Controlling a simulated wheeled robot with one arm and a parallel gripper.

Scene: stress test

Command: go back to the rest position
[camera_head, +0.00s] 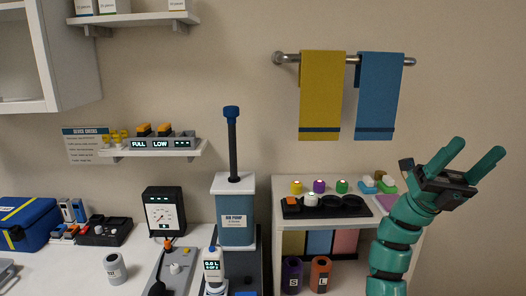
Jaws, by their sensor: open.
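My gripper (473,161) is at the upper right end of my green arm, raised in front of the wall. Its two green fingers are spread apart with nothing between them. It is above and to the right of the white shelf unit, touching nothing that I can see. My forearm covers the right part of that unit.
A white shelf unit (284,218) bears a black tray (346,207) and several coloured knobs. Left of it are a blue air pump (235,222) with a tall plunger and a black gauge (163,214). Yellow (321,92) and blue (378,92) towels hang from a rail above.

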